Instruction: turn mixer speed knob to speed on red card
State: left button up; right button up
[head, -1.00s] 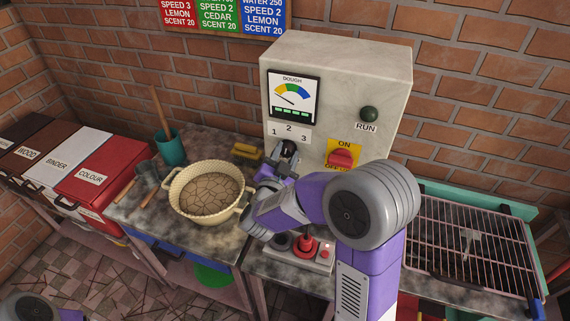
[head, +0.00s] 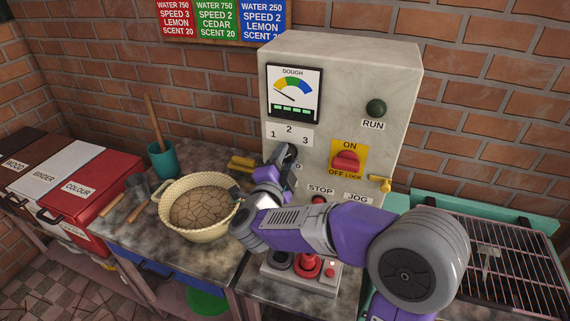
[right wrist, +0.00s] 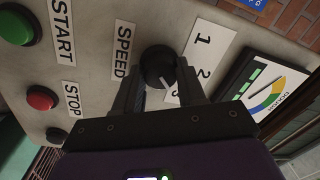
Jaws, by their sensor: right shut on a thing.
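The dark round speed knob (right wrist: 155,62) is on the front of the pale mixer panel, beside the SPEED label and the numbers 1, 2 and 3. My right gripper (head: 284,158) reaches the panel just below the number plate (head: 289,135) and hides most of the knob in the head view. In the right wrist view its two fingers (right wrist: 157,72) are on either side of the knob, shut on it. A pale pointer mark on the knob faces towards the 3. The red card (head: 176,18) on the wall reads WATER 750, SPEED 3, LEMON, SCENT 20. My left gripper is out of view.
A cream bowl (head: 176,226) of cracked dough stands left of my right arm. A wire rack (head: 490,262) is at right.

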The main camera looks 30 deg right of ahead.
jog(key=shift+r, duration=0.1)
dwell(0.3)
jog(key=o, duration=1.1)
jog(key=shift+c, duration=0.2)
jog(key=v, duration=0.7)
jog(key=shift+s+p, duration=0.2)
jog(key=shift+p, duration=0.2)
jog(key=shift+a, duration=0.15)
